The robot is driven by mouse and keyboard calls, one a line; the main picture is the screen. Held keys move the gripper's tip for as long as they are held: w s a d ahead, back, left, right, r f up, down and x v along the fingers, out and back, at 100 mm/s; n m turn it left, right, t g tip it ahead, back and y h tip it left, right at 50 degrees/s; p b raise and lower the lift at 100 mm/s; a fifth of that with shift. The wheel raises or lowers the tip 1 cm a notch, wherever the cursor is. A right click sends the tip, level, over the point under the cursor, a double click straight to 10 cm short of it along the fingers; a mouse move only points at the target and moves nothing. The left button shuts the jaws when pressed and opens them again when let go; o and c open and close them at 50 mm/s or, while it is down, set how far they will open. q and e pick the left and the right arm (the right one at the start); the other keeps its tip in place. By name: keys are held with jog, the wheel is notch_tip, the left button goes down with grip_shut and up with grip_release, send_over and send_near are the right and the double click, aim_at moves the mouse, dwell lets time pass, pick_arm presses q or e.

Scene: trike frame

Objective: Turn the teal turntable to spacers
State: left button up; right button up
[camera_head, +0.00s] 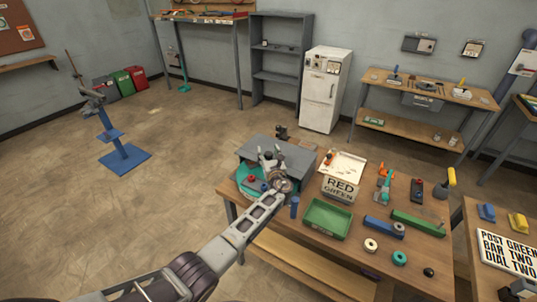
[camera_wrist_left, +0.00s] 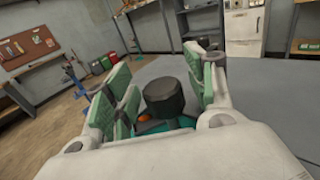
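The teal turntable (camera_head: 247,182) sits at the left end of the workbench, partly under a grey cover (camera_head: 298,158). A red piece and a blue piece show on it in the head view. My left gripper (camera_head: 270,157) is over the turntable and hides part of it. In the left wrist view my left gripper (camera_wrist_left: 165,88) is open, with its green-padded fingers apart on either side of a dark round knob (camera_wrist_left: 164,97). I cannot tell whether either finger touches the knob. Some teal surface (camera_wrist_left: 182,124) and an orange piece (camera_wrist_left: 148,126) show below it. My right gripper is not in view.
A box labelled RED GREEN (camera_head: 340,187), a green tray (camera_head: 327,219), a blue cylinder (camera_head: 294,207) and several tools and rings share the workbench. A sign (camera_head: 510,252) lies on the right-hand table. The floor at left is clear around a blue stand (camera_head: 124,158).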

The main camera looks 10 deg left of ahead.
pick_arm(q)
jog(key=shift+s+d+f, duration=0.1)
jog(key=shift+s+d, duration=0.1)
jog(key=shift+s, duration=0.25)
jog(key=v, duration=1.1)
dwell(0.4)
dwell(0.5)
